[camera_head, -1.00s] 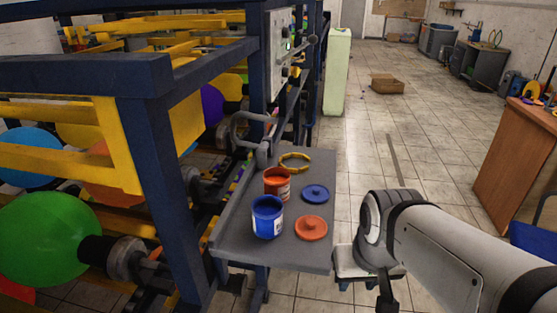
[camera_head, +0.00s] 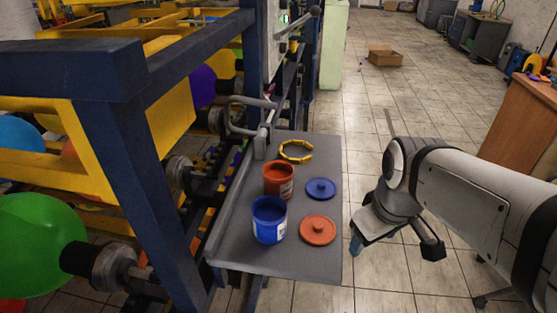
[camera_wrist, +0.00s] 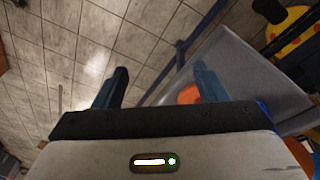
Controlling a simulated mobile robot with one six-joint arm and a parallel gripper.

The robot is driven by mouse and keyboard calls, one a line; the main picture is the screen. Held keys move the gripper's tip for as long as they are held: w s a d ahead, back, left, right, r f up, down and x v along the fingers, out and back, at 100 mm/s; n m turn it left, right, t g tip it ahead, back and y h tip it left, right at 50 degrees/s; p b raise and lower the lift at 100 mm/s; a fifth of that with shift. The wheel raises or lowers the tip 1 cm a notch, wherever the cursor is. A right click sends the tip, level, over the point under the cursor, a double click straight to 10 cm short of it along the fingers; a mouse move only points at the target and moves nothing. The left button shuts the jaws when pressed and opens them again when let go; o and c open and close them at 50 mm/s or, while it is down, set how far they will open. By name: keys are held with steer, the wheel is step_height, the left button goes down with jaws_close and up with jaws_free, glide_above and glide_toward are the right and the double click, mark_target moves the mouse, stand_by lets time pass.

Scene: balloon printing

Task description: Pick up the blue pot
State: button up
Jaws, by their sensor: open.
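The blue pot (camera_head: 269,220) stands upright and open-topped near the front of the grey side table (camera_head: 235,262). It has a white label on its side. My gripper (camera_head: 355,243) is to the right of the table, apart from the pot, with nothing between its fingers. In the wrist view my gripper (camera_wrist: 155,90) shows two blue fingers spread apart over the floor and the table's edge. A blue sliver at the right there may be the pot, mostly hidden behind my gripper.
A red-orange pot (camera_head: 279,181) stands just behind the blue one. A blue lid (camera_head: 320,188), an orange lid (camera_head: 318,230) and a yellow ring (camera_head: 295,151) lie on the table. The machine frame (camera_head: 150,170) is close on the left.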

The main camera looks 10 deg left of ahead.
steer(key=o, duration=0.5)
steer(key=w+a+r+n, duration=0.2)
steer(key=a+n, duration=0.3)
steer(key=n, duration=0.2)
steer(key=w+a+r+n+p, duration=0.1)
steer(key=w+a+r+n, duration=0.1)
steer(key=a+n, duration=0.3)
steer(key=n, duration=0.2)
steer(key=shift+a+r+n+g, duration=0.15)
steer(key=shift+a+n+g, duration=0.15)
steer(key=n, duration=1.2)
glide_toward(270, 214)
steer(key=shift+h, duration=0.3)
steer(key=shift+s+d+f+p, duration=0.15)
steer(key=shift+s+f, duration=0.1)
steer(key=shift+f, duration=0.9)
steer(key=shift+s+a+f+p, duration=0.1)
steer(key=shift+s+f+p, duration=0.1)
steer(key=shift+f, duration=0.9)
steer(key=shift+s+d+f+p, duration=0.1)
steer(key=shift+s+f, duration=0.15)
steer(key=shift+f, duration=0.9)
